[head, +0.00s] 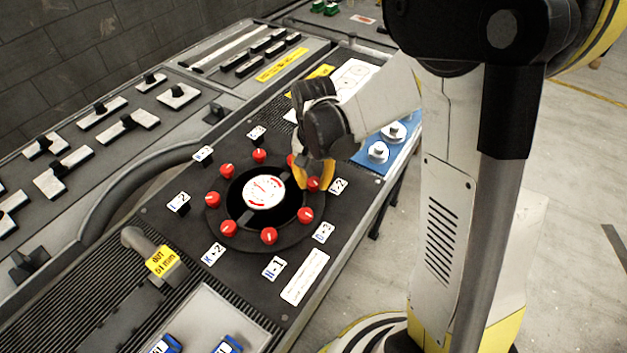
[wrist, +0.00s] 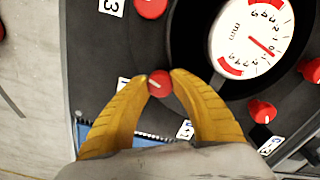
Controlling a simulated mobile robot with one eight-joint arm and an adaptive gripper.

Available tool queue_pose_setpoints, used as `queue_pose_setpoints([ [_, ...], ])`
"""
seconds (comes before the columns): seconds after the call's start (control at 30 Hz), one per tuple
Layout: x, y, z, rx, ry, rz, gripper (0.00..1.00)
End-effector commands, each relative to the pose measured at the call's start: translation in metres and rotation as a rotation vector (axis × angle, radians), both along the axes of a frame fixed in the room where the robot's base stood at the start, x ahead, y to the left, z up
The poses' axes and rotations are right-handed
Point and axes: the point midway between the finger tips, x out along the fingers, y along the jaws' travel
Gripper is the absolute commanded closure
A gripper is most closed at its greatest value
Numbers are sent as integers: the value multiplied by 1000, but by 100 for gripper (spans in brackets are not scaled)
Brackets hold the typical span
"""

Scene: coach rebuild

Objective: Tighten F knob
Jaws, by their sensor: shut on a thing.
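Red knobs stand in a ring around a round black dial with a white gauge face (head: 264,192). My gripper (head: 314,172) is over the ring's right side in the head view. Its yellow fingers are shut on one red knob (wrist: 160,84), and a fingertip touches it on each side. That knob also shows in the head view (head: 313,184), partly hidden by the fingers. A white label (head: 338,187) lies beside it; its letter is too small to read surely, so I cannot tell if this is the F knob. The gauge face (wrist: 252,40) shows a red needle.
Other red knobs (head: 305,215) sit close on both sides of the held one. A yellow-tagged grey handle (head: 160,262) stands left of the dial. A blue panel with white knobs (head: 378,152) is to the right. Open floor (head: 580,200) lies right of the console.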

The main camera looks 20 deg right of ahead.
Motion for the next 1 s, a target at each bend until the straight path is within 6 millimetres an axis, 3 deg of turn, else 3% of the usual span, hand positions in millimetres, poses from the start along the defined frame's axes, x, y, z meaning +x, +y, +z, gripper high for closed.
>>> queue_pose_setpoints([
  [0.5, 0, 0, 0, 0, 0, -392, 100],
  [1.0, 0, 0, 0, 0, 0, -504, 100],
])
